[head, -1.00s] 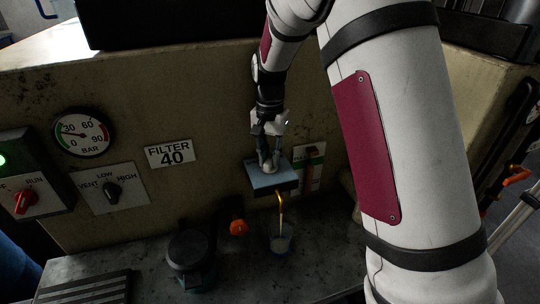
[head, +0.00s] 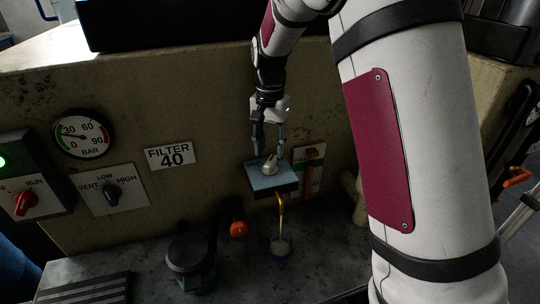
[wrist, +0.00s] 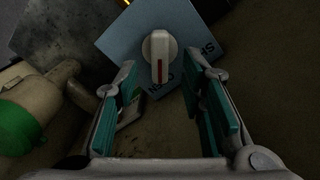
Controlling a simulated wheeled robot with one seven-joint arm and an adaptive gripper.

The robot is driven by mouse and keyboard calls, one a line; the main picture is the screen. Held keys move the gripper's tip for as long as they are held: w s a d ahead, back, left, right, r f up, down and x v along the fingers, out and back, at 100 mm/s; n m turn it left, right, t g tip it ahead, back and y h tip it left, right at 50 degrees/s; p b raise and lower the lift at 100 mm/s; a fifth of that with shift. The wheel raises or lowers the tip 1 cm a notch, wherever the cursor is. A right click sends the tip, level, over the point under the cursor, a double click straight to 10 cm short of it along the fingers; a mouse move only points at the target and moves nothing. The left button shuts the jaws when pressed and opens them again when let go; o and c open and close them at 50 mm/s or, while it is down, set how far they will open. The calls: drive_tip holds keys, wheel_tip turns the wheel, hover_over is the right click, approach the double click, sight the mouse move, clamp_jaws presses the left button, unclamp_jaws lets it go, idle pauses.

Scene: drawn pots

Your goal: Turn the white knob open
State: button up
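The white knob (wrist: 160,57) sits on a light blue plate (wrist: 130,38) and has a red line on it. In the wrist view its red-marked end points down toward the lettering that reads OPEN; other letters, partly cut off, start with SH. In the head view the knob (head: 270,166) is on top of the blue box (head: 262,180) on the wall. My gripper (head: 268,153) is just above the knob. In the wrist view my gripper (wrist: 163,75) is open, its teal-padded fingers wide apart on either side of the knob and not touching it.
A thin brass spout (head: 280,205) hangs under the box over a small cup (head: 280,247). An orange knob (head: 238,229) and a dark round pot (head: 190,255) are to the left. A gauge (head: 82,133) and switch panels are farther left on the wall.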

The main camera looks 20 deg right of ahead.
sight(270, 160)
wheel_tip(270, 160, up, 8)
drive_tip(key=shift+r, duration=0.1)
idle(0.5)
drive_tip(key=s+r+n+t, duration=0.1)
drive_tip(key=s+r+n, duration=0.1)
drive_tip(key=s+r, duration=0.35)
drive_tip(key=s+r+n+t, duration=0.2)
drive_tip(key=s, duration=0.6)
drive_tip(key=s+f+n+t, duration=0.1)
drive_tip(key=s+n, duration=0.3)
drive_tip(key=s, duration=1.1)
drive_tip(key=shift+s+a+f+t, duration=0.15)
drive_tip(key=shift+s+f+t, duration=0.25)
drive_tip(key=shift+t, duration=0.4)
